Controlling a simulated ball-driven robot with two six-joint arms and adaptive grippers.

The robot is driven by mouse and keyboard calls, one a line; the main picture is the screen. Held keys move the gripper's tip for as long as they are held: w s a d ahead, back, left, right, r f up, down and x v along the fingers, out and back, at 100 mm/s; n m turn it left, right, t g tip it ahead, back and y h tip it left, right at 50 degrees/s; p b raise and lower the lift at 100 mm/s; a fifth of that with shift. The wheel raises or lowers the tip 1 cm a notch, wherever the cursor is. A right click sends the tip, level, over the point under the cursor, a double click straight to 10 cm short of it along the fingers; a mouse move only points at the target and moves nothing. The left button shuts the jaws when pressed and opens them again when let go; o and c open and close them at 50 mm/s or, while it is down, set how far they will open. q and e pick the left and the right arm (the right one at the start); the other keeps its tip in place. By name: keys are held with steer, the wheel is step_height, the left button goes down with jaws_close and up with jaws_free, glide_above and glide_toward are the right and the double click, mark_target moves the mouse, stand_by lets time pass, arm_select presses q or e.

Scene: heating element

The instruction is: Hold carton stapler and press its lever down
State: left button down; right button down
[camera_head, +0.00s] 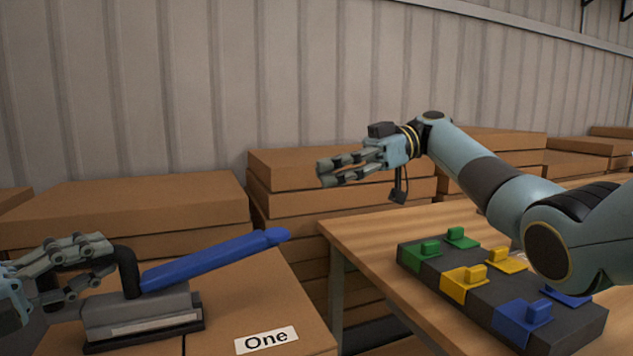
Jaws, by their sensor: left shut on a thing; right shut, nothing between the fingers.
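The carton stapler stands upright on a cardboard box at the lower left. It has a grey body (140,316) with a dark base, a black curved handle (127,270) and a long blue lever (215,261). The lever slopes up to the right, with its tip raised above the box. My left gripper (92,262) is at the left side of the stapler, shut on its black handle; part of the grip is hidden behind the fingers. My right gripper (325,175) is shut and empty, in the air above and to the right of the lever tip, clear of it.
A wooden table (365,232) at the right carries a dark block (425,272) with green, yellow and blue pieces. Stacked cardboard boxes (290,163) stand behind, before a corrugated wall. Air above the lever is free.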

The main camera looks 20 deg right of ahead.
arm_select(q)
steer(key=shift+f, duration=0.15)
arm_select(e)
glide_above(286, 230)
steer(key=f, duration=0.2)
step_height(286, 230, down, 3)
steer(key=shift+f, duration=0.5)
steer(key=shift+y, duration=0.6)
steer(key=f, duration=0.2)
steer(key=d+f, duration=0.1)
steer(key=f, duration=0.3)
steer(key=shift+d+f, duration=0.15)
steer(key=shift+d, duration=0.15)
steer(key=shift+s+d+f, duration=0.1)
steer(key=shift+d+f, duration=0.1)
steer(key=shift+f, duration=0.45)
